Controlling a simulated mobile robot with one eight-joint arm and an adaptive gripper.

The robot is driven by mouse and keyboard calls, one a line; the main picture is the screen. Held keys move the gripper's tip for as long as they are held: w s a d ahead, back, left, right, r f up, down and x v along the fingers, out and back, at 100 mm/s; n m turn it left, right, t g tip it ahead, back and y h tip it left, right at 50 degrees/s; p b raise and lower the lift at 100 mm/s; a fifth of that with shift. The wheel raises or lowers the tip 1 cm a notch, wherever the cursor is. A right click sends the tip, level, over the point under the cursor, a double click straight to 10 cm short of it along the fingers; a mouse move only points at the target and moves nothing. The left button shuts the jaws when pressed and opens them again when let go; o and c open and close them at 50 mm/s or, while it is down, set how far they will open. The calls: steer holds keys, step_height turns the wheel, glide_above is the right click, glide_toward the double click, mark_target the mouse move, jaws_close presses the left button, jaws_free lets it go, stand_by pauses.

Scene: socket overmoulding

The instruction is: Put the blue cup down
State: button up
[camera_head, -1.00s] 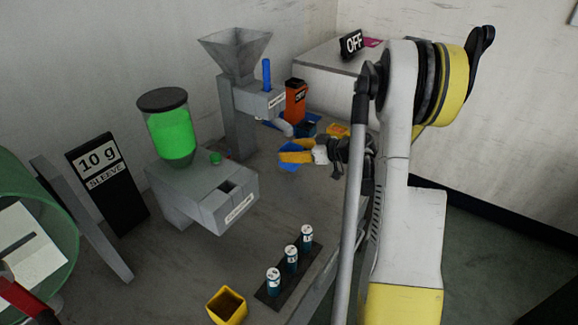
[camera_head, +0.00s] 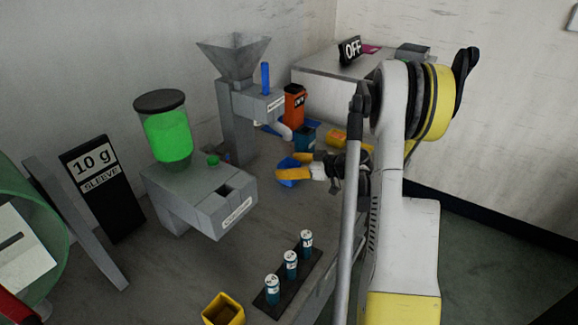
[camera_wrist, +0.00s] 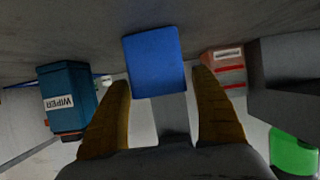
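The blue cup (camera_head: 288,180) is between the yellow fingers of my gripper (camera_head: 293,168) over the grey table, in front of the dispensers. In the wrist view the blue cup (camera_wrist: 155,62) fills the middle, with a yellow finger of my gripper (camera_wrist: 160,82) at each side. The left fingertip meets its edge; a thin gap seems to show at the right one. The cup moved with the fingers, so they appear shut on it. Whether its base touches the table cannot be told.
A teal wiper container (camera_head: 304,138) and a yellow object (camera_head: 337,139) stand behind my gripper. The green-filled dispenser (camera_head: 200,190) is to the left. Three small canisters on a black strip (camera_head: 295,282) and a yellow cup (camera_head: 224,310) are nearer. Bare table lies between.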

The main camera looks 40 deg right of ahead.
steer(key=shift+r, duration=0.1)
steer(key=p+v, duration=0.4)
steer(key=v, duration=0.8)
steer(key=shift+p, duration=0.3)
